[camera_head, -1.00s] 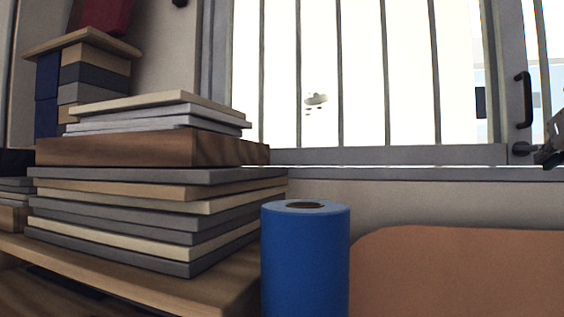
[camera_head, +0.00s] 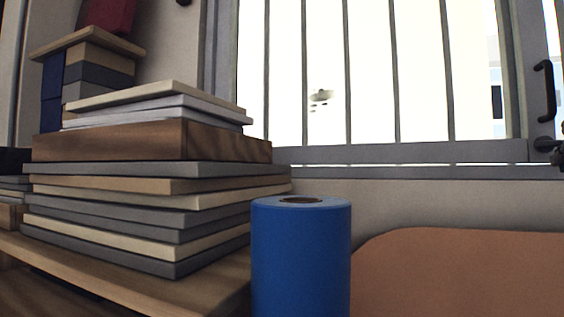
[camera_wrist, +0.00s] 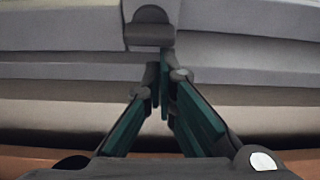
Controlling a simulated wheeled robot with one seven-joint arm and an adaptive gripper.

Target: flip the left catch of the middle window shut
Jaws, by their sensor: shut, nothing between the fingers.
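A dark catch (camera_head: 545,144) sits low on the grey window frame at the right edge of the head view, below a black pull handle (camera_head: 543,90). In the wrist view a dark rounded catch (camera_wrist: 150,34) stands on the grey frame straight ahead of the fingertips. My gripper (camera_wrist: 163,82) has teal-sided fingers, drawn together and empty. Its tips are just below the catch in the picture; whether they touch it I cannot tell. In the head view only a dark bit of my gripper (camera_head: 559,158) shows at the right edge, close by the catch.
A barred window (camera_head: 370,75) fills the upper middle, with a grey sill below it. A blue cylinder (camera_head: 300,260) stands in front, beside a brown rounded panel (camera_head: 460,275). Stacked boards (camera_head: 150,205) lie on a wooden surface at left.

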